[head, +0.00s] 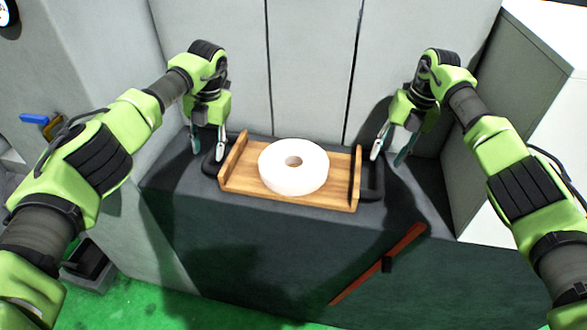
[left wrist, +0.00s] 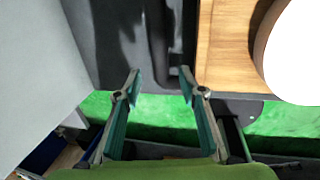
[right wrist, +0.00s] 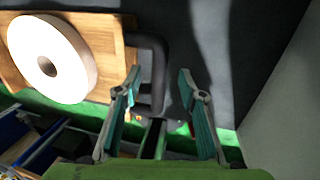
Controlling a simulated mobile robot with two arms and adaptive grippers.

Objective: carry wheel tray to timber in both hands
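The wooden wheel tray (head: 240,183) sits on a dark grey ledge. It has a raised wall and a black handle at each end. A white grinding wheel (head: 310,178) with a centre hole lies flat on it. My left gripper (head: 207,152) is open above the left handle (head: 209,165); in the left wrist view the handle (left wrist: 187,80) lies near the right finger. My right gripper (head: 388,152) is open by the right handle (head: 378,182); in the right wrist view the handle (right wrist: 159,75) passes between or beside the fingers, and I cannot tell which.
The dark ledge (head: 165,178) has a little bare room at both sides of the tray. Grey panels (head: 310,60) rise behind it. A white-grey block (head: 545,110) stands at the right. A red bar (head: 385,260) runs along the front face, above a green floor (head: 130,305).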

